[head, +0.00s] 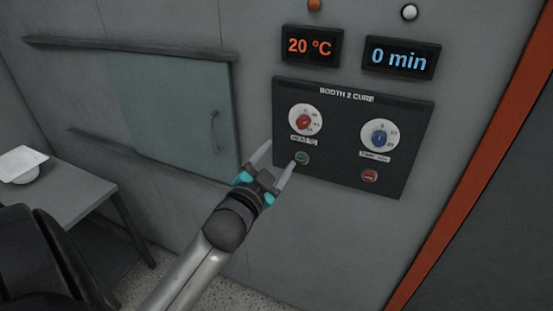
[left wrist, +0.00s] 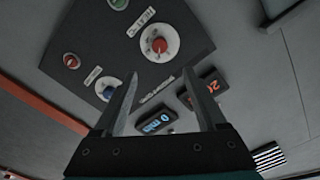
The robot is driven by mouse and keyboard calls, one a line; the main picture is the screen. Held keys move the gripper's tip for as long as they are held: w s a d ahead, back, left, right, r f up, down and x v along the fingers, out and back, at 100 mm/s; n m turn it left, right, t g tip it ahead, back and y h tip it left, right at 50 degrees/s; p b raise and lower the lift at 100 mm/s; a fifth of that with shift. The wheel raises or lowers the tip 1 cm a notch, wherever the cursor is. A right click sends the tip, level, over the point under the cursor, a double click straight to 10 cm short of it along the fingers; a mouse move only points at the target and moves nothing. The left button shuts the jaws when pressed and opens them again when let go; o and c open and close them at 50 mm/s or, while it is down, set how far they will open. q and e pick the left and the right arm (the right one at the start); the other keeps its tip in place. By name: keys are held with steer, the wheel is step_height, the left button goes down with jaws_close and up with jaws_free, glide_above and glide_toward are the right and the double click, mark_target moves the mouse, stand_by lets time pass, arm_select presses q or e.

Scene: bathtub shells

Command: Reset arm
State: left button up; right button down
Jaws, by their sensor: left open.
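My left gripper (head: 275,163) is open and empty, in front of the lower left edge of the dark control panel (head: 340,170) marked "BOOTH 2 CURE". Its right fingertip appears near the green button (head: 302,158); I cannot tell whether they touch. In the left wrist view the two fingers (left wrist: 160,73) stand apart with nothing between them. The panel has a red knob (head: 304,121), a blue knob (head: 379,137) and a red button (head: 369,176). The red knob also shows in the left wrist view (left wrist: 159,45). My right gripper is not in view.
Displays above the panel read "20 °C" (head: 310,46) and "0 min" (head: 399,58). A sliding glass door (head: 170,110) with a handle is left of the panel. A grey table (head: 65,190) with a white shell (head: 22,164) stands at left. An orange post (head: 480,160) is at right.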

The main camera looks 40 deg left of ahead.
arm_select(q)
steer(key=shift+f, duration=0.15)
steer(key=s+d+f+n+g+h+b, duration=0.1)
steer(key=s+d+f+g+b, duration=0.15)
steer(key=f, duration=1.15)
steer(key=s+d+f+g+h+b, duration=0.1)
steer(key=s+f+g+b, duration=0.2)
steer(key=f, duration=1.1)
steer(key=s+d+f+n+g+h+b, duration=0.1)
steer(key=s+d+f+g+b, duration=0.15)
steer(key=f, duration=1.05)
steer(key=s+d+f+g+h+b, duration=0.1)
steer(key=s+d+f+g+b, duration=0.1)
steer(key=s+f, duration=0.7)
steer(key=s+d+f+g+b, duration=0.25)
steer(key=s+f, duration=0.45)
steer(key=f, duration=0.4)
steer(key=s+d+f+g+b, duration=0.1)
steer(key=s+f, duration=0.3)
steer(key=s, duration=0.4)
steer(key=s+d+f+g+b, duration=0.2)
steer(key=s+f+g, duration=0.1)
steer(key=s, duration=0.5)
steer(key=shift+s+d+f+b, duration=0.3)
steer(key=shift+s+f+b, duration=0.1)
steer(key=shift+f, duration=0.35)
